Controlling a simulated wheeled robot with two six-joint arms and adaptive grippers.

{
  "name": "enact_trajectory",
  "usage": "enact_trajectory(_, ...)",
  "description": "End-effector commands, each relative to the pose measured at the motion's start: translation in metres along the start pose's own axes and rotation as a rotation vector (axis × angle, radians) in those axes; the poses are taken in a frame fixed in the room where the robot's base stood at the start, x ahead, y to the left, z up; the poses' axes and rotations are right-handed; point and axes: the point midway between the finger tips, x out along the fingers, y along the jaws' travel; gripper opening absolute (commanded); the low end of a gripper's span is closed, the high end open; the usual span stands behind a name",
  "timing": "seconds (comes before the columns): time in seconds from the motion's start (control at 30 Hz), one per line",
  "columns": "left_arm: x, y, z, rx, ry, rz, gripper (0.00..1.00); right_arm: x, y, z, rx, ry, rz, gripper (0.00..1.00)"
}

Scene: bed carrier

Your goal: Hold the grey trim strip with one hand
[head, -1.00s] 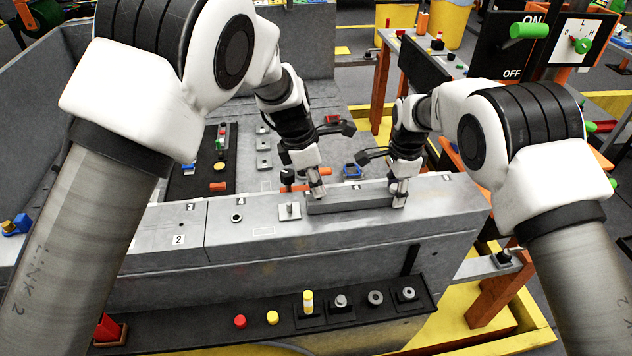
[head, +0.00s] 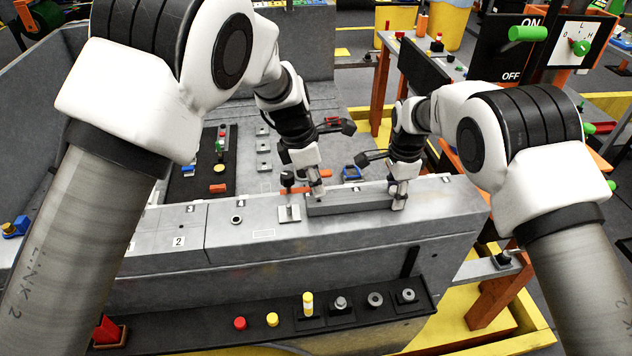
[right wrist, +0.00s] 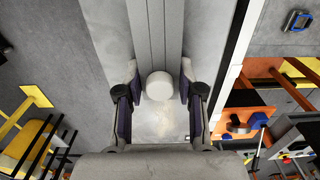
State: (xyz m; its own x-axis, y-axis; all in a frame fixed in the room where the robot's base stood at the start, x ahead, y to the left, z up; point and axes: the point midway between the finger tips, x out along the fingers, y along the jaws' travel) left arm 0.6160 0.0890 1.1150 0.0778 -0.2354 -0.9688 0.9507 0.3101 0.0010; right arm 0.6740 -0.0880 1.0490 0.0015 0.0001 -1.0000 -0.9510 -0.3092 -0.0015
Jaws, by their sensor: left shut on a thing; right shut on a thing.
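The grey trim strip (head: 350,203) is a long, narrow bar along the top of the grey bed wall, near its right end. My left gripper (head: 317,190) is shut on the strip near its left end. My right gripper (head: 398,195) is shut at the strip's right end. In the right wrist view, the strip (right wrist: 157,35) runs up from between the fingertips of my right gripper (right wrist: 158,78). A pale round knob (right wrist: 159,86) sits between those fingers. I cannot tell whether the strip touches the wall top.
A small metal plate with a stud (head: 289,212) stands just left of the strip. A black shelf (head: 260,322) with several buttons and fittings runs along the front. An orange-legged table (head: 450,65) stands behind at right. The wall top (head: 445,196) is bare right of the strip.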

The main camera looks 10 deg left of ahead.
Motion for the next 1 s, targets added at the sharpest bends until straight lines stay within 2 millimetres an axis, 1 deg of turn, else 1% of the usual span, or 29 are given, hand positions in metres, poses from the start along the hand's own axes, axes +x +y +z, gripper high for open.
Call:
enact_trajectory(0.03,-0.002,0.0,0.001,0.0,-0.001,0.001,0.0,0.003,0.002,0.001,0.0,-0.002,0.006,0.0)
enact_trajectory(0.63,-0.036,0.0,0.009,0.0,-0.001,0.001,0.0,0.003,0.002,0.001,0.0,-0.002,0.006,0.0)
enact_trajectory(1.0,-0.037,0.0,0.01,0.0,0.0,0.0,0.0,0.003,0.002,0.001,0.0,-0.002,0.005,0.0)
